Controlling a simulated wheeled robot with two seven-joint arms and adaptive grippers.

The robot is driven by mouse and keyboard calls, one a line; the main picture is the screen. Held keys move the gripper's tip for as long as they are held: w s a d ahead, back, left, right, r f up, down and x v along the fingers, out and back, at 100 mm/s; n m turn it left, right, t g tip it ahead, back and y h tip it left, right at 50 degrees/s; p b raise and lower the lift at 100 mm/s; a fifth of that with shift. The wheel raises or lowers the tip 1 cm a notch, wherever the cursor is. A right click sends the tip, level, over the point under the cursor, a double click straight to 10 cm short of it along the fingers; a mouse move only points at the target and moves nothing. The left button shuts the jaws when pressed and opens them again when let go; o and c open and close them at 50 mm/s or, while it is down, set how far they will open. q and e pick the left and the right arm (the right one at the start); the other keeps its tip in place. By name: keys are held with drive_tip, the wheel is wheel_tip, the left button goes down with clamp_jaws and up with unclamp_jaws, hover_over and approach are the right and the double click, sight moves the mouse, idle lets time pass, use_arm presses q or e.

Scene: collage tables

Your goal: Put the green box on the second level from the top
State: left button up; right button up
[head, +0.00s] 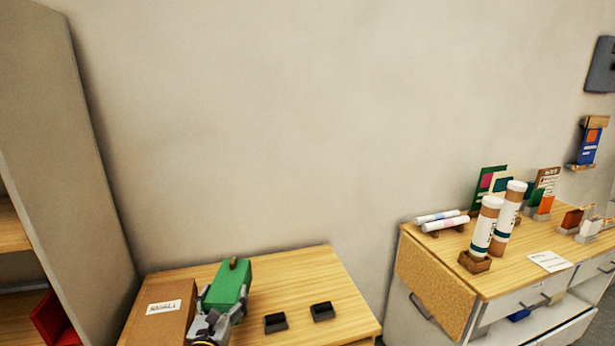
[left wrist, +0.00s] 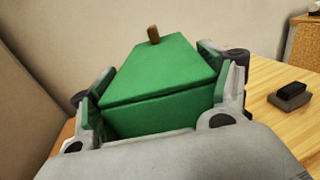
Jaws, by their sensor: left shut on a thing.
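The green box (head: 229,283) has a small brown knob on top and is at the wooden table (head: 290,262) in the head view. My left gripper (head: 213,319) is shut on it, with a finger on each side. In the left wrist view the green box (left wrist: 156,85) fills the middle between the fingers of my left gripper (left wrist: 158,95). I cannot tell whether the box touches the tabletop. A tall shelf unit with wooden levels (head: 12,236) stands at the left edge, only partly in view. My right gripper is not in view.
A labelled brown cardboard box (head: 157,318) sits just left of the green box. Two small black blocks (head: 276,322) lie to its right. A red item (head: 52,318) is on a low shelf level. A second table (head: 470,262) at right carries tubes and cards.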

use_arm(q)
drive_tip(key=s+f, duration=0.3)
drive_tip(key=f, duration=0.3)
drive_tip(key=shift+s+f, duration=0.35)
drive_tip(key=shift+s, duration=0.05)
drive_tip(key=shift+f, duration=0.1)
drive_tip(key=s+f, duration=0.4)
drive_tip(key=f, duration=0.1)
drive_tip(key=shift+s+f, duration=0.3)
drive_tip(key=shift+s, duration=0.05)
idle(0.4)
idle(1.1)
drive_tip(key=shift+s, duration=0.1)
idle(0.9)
